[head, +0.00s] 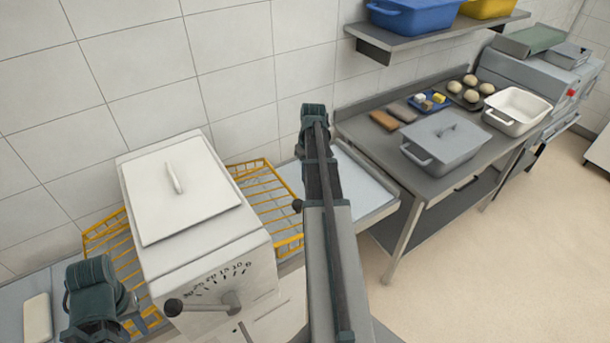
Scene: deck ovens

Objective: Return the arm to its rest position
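A dark, rounded part of my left arm (95,300) shows at the lower left, in front of the white machine. I cannot make out any gripper fingers on it, so I cannot tell whether the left gripper is open or shut. Another long grey link of mine (333,260) rises from the bottom middle to a dark joint (314,115). It stands up in front of the counter and hides part of it. No fingers show at its end, and my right gripper is not in view. I see nothing held.
A white lidded machine (258,262) with a dial stands close at left, with yellow wire baskets (267,190) beside it. On the steel table (365,130) are a grey lidded pan (440,145), a white pan (516,108) and dough balls (470,81). Open floor (490,260) lies at right.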

